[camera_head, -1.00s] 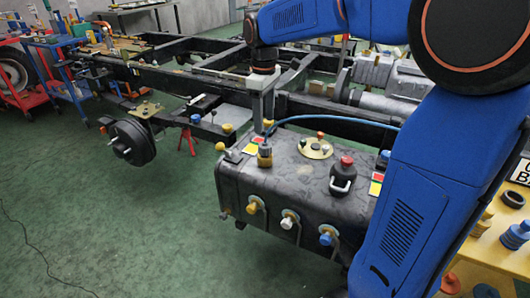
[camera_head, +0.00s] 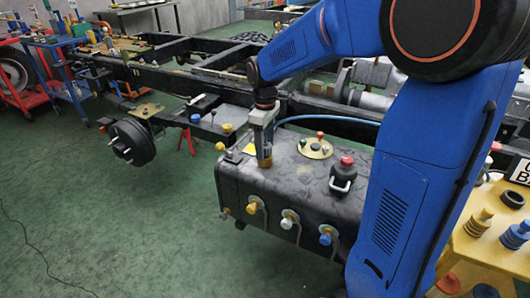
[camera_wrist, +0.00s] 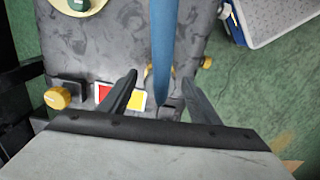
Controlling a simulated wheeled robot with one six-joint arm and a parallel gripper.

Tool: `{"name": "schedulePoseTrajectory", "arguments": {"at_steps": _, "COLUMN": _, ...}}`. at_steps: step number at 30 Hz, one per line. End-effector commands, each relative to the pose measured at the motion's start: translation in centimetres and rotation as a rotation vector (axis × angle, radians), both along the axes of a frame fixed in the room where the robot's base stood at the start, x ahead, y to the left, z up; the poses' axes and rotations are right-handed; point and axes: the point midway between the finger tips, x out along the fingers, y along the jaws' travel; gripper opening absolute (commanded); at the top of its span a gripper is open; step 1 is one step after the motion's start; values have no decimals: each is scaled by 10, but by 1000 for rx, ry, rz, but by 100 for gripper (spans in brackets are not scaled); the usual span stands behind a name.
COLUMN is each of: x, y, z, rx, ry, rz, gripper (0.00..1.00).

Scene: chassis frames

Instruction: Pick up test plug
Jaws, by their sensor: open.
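The test plug looks to be the brass-yellow fitting (camera_head: 265,162) with a blue hose, standing on the dark tank's (camera_head: 310,180) top near its left end. In the wrist view its yellow edge (camera_wrist: 149,72) shows partly behind the blue hose (camera_wrist: 162,40). My gripper (camera_head: 264,150) points down at the plug, its fingers overlapping it in the head view. In the wrist view my gripper (camera_wrist: 158,77) is open, one finger on each side of the hose. I cannot tell whether a finger touches the plug. The plug's lower part is hidden.
A round yellow plate (camera_head: 316,148) and a black cap with a red top (camera_head: 343,175) are on the tank, right of the plug. Yellow and blue valves line its front. Red and yellow labels (camera_wrist: 120,96) lie beside the plug. Chassis rails (camera_head: 200,82) run behind.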

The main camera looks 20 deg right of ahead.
Motion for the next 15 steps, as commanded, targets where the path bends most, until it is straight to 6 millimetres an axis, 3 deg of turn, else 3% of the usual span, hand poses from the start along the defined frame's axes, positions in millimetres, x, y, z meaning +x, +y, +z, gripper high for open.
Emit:
{"name": "schedulePoseTrajectory", "arguments": {"at_steps": 6, "x": 0, "y": 0, "z": -1, "rx": 0, "ry": 0, "rz": 0, "gripper": 55}}
{"name": "schedulePoseTrajectory", "arguments": {"at_steps": 12, "x": 0, "y": 0, "z": 0, "rx": 0, "ry": 0, "rz": 0, "gripper": 9}}
{"name": "schedulePoseTrajectory", "arguments": {"at_steps": 15, "x": 0, "y": 0, "z": 0, "rx": 0, "ry": 0, "rz": 0, "gripper": 9}}
